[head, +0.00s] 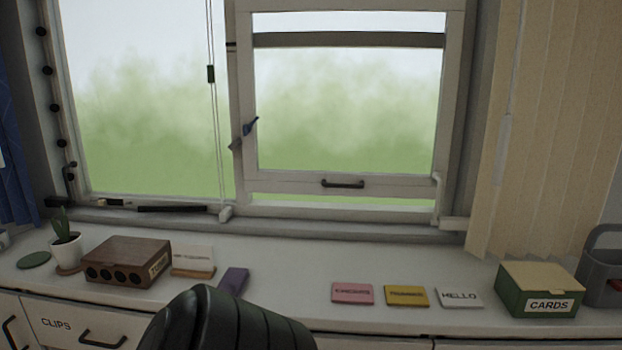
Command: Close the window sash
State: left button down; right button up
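The window sash (350,186) is a pale framed pane on the right side of the window. A dark bar handle (343,184) is on its bottom rail. A thin strip of green outdoors shows between the bottom rail and the window frame, so the sash stands slightly open. Neither of my grippers is in view.
A dark ribbed chair back (230,322) rises in front of the counter (290,265). On the counter are a brown box (127,257), a potted cactus (66,245), several small cards, a green CARDS box (540,288) and a grey caddy (603,268). Beige blinds (560,120) hang right.

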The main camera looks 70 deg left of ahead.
aim_at(284, 181)
jog(key=k, duration=0.3)
jog(key=u, duration=1.2)
